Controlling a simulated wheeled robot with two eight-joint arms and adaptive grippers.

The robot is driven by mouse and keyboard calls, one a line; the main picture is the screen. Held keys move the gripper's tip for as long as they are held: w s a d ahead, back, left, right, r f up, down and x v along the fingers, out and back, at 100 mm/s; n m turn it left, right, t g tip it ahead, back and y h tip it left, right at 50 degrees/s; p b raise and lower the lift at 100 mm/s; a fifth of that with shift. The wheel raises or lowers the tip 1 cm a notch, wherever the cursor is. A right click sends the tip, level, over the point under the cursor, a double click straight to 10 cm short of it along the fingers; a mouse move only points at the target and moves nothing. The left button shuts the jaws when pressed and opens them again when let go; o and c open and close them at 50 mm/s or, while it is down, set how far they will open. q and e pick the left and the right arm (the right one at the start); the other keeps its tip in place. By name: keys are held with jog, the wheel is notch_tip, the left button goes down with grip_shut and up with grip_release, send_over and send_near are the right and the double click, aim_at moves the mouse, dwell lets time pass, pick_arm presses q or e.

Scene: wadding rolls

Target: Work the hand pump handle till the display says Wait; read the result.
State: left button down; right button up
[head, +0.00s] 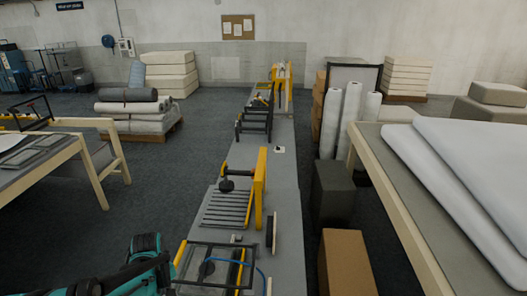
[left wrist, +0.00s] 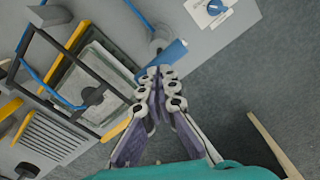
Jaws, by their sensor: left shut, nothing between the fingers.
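In the left wrist view, my left gripper (left wrist: 160,72) is shut with nothing between its fingers. Its fingertips are at a blue bar-like grip (left wrist: 174,52), which looks like the pump handle, beside a grey round post (left wrist: 157,37). The fingertips overlap part of the grip; I cannot tell whether they touch it. In the head view, my teal left arm (head: 135,272) comes in at the bottom left, and its fingertips cannot be made out. My right gripper is in neither view. I see no readable display in either view.
The long grey bench (head: 265,175) carries a black frame with a blue hose (head: 225,262) and a yellow-edged slatted section (head: 228,208). In the left wrist view, a white plate with a blue knob (left wrist: 215,8) lies near the grip. A cardboard box (head: 346,262) stands right of the bench.

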pick_arm(q)
jog(key=shift+f, duration=0.2)
dwell(0.5)
jog(key=shift+f+b, duration=0.9)
jog(key=shift+b, duration=0.1)
jog(key=shift+f, duration=0.15)
jog(key=shift+f+b, duration=1.9)
jog(key=shift+f, duration=0.05)
jog(key=shift+r+p, duration=2.2)
jog(key=shift+r, duration=0.95)
jog(key=shift+r, duration=0.1)
